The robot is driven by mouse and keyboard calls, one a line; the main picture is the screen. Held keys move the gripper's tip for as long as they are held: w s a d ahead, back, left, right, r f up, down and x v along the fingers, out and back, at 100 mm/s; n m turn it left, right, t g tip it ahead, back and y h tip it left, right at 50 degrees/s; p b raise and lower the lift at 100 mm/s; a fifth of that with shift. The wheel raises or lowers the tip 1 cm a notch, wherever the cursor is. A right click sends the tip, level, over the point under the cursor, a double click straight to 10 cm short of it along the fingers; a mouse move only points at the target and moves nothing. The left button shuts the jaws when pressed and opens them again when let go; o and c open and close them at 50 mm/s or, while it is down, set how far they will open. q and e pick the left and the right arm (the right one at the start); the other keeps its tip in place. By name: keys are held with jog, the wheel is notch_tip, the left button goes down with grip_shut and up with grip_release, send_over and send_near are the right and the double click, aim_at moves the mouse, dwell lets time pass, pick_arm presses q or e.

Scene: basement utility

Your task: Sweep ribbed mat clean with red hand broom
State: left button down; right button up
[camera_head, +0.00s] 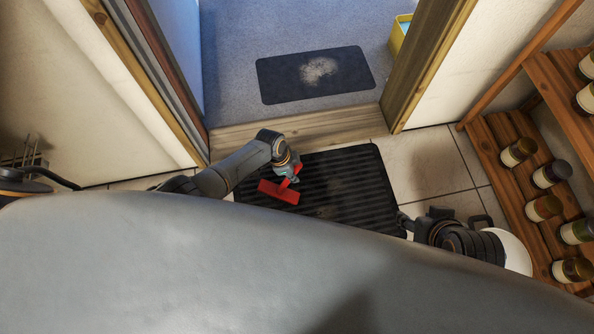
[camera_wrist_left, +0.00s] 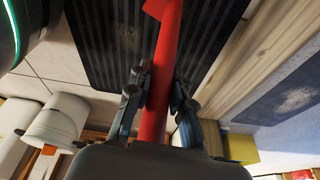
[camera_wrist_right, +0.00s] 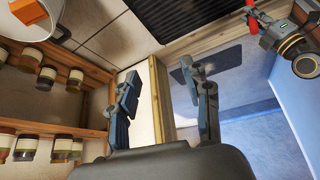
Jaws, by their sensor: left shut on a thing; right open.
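The black ribbed mat (camera_head: 345,165) lies on the tiled floor just in front of the wooden threshold, with a faint brownish dirt patch near its middle. It also shows in the left wrist view (camera_wrist_left: 95,30). The red hand broom (camera_head: 278,192) is over the mat's left part; I cannot tell whether its head touches the mat. My left gripper (camera_wrist_left: 160,95) is shut on the broom's red handle (camera_wrist_left: 165,60). My right gripper (camera_wrist_right: 160,85) is open and empty; in the head view its arm is at the mat's lower right, with the fingertips hard to make out.
Beyond the wooden threshold (camera_head: 300,132), a second dark mat (camera_head: 285,85) with a pale dusty patch lies on grey carpet. A yellow bin (camera_head: 397,38) stands by the doorway. Wooden shelves (camera_head: 495,150) with several jars are on the right. A white bucket (camera_wrist_right: 30,20) stands near the right arm.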

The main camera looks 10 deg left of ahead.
pick_arm(q)
jog(key=shift+s+a+f, duration=0.1)
jog(key=shift+s+a, duration=0.2)
jog(key=shift+a, duration=0.2)
jog(key=shift+s+a, duration=0.25)
jog(key=shift+a, duration=0.2)
jog(key=shift+s+a+p, duration=0.15)
jog(key=shift+a+p, duration=0.1)
jog(key=shift+p, duration=0.15)
jog(key=shift+s+a, duration=0.2)
jog(key=shift+a, duration=0.35)
pick_arm(e)
jog(key=s+g, duration=0.1)
jog(key=s+d, duration=0.1)
jog(key=s, duration=0.1)
jog(key=shift+s+f+g, duration=0.15)
jog(key=shift+s+g, duration=0.05)
jog(key=shift+g, duration=0.2)
